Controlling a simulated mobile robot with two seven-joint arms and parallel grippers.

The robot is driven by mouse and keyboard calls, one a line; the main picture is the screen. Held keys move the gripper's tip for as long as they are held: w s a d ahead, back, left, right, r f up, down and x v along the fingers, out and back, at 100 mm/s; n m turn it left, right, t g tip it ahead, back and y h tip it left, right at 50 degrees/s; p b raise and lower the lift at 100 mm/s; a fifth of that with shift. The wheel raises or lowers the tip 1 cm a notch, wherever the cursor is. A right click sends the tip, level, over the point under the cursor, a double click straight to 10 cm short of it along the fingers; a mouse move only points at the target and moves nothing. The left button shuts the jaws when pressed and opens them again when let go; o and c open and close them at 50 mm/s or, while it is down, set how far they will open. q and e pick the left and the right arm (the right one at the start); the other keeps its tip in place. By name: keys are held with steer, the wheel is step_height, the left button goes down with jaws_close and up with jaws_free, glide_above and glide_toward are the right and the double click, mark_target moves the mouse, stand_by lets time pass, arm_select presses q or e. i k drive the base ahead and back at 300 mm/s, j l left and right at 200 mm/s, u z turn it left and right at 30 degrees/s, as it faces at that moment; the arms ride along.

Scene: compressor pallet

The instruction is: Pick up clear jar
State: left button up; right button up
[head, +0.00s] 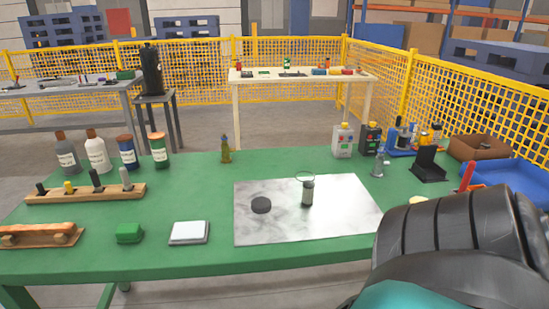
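A small see-through jar (308,192) with dark grey contents stands upright on the white marbled board (350,215) on the green table. A thin green ring (305,175) shows at its top; I cannot tell whether it touches the jar. A flat black disc (261,205) lies on the board to the left of the jar. Neither gripper shows. A black ribbed part of my own arm covers the lower right corner and hides part of the table there.
A small clear bottle (378,165) stands right of the board, beside a black stand (428,163). Grey and black canisters (343,141) stand behind. Left are several bottles (96,151), a wooden rack (85,193), a green block (129,233) and a white-topped scale (189,232).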

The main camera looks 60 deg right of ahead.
mark_target(304, 184)
steer(key=z, duration=2)
steer(key=i+l+u, duration=0.1)
steer(key=l+u, duration=0.3)
steer(key=j, duration=0.1)
